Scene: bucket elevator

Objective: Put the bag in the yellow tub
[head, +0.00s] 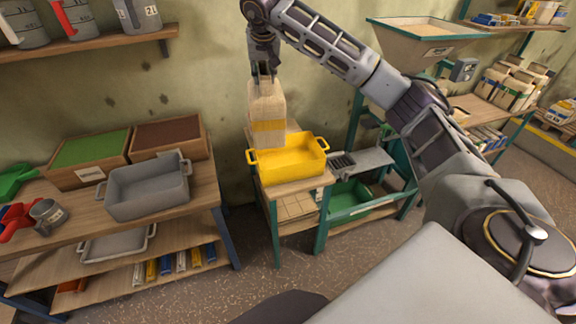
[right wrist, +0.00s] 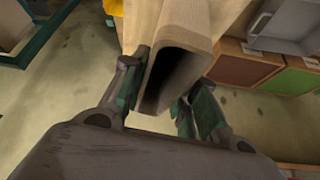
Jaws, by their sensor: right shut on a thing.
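The bag (head: 267,112) is beige with a yellow band near its lower end. It hangs upright from my right gripper (head: 264,73), which is shut on its top. The yellow tub (head: 293,162) stands on a small wooden stand. In the head view the bag's lower end overlaps the tub's back left rim; whether they touch I cannot tell. In the right wrist view the bag (right wrist: 188,35) sits between the fingers of my right gripper (right wrist: 160,95), with a dark fold at its near end. A bit of yellow shows at the top there. My left gripper is not in view.
At the left, a shelf table holds a grey tub (head: 148,188) and bins with green and brown contents. A hopper (head: 425,38) on a green frame stands right of the stand. A green tub (head: 348,200) sits low beneath it. The floor in front is clear.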

